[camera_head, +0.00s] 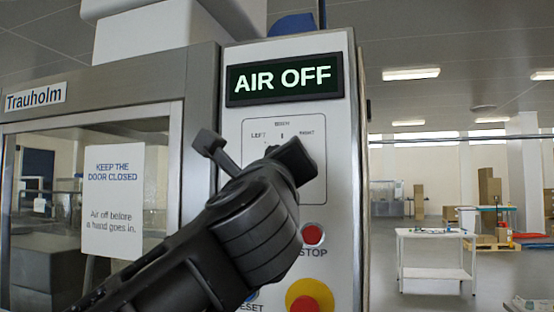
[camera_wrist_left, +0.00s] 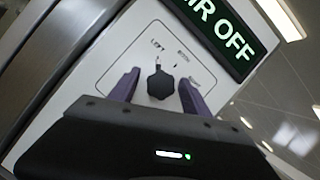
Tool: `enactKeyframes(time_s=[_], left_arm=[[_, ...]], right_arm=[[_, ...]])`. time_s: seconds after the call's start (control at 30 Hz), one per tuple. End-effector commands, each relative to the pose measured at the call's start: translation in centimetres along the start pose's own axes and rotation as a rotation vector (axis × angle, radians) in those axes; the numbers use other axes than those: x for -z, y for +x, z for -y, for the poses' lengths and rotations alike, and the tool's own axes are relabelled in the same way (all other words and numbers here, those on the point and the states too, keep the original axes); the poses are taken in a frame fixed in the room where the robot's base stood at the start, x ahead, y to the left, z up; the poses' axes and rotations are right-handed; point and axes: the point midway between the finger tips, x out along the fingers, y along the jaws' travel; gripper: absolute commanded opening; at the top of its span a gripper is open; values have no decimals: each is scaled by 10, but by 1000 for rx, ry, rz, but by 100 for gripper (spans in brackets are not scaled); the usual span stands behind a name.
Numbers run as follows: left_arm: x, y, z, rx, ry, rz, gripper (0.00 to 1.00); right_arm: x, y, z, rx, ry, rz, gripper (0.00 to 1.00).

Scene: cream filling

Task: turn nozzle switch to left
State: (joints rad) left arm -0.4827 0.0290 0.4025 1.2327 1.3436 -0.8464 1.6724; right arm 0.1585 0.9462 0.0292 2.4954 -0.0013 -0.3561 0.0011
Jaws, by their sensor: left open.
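The nozzle switch is a dark knob (camera_wrist_left: 160,85) on a white control panel (camera_head: 345,190), below marks that include LEFT and RIGHT. In the wrist view it sits between the two fingers of my left gripper (camera_wrist_left: 159,78), with a gap visible on each side. In the head view my left gripper (camera_head: 250,150) is open in front of the panel and hides most of the knob. My right gripper is in neither view.
An "AIR OFF" display (camera_head: 284,79) is above the switch. A red stop button (camera_head: 313,234) and a yellow-and-red button (camera_head: 308,298) are below it. A glass machine door (camera_head: 60,180) is at left. A white table (camera_head: 433,272) stands far off at right.

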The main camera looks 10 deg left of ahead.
Motion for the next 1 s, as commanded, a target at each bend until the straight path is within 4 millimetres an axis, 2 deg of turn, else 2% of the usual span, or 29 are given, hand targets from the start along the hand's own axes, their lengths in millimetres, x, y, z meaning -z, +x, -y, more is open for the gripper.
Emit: enactKeyframes(time_s=[0.5,1.0], left_arm=[[2,-71,-1,2,-2,0,56],[0,-76,0,1,0,-1,56]], right_arm=[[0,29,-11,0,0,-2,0],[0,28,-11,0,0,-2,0]])
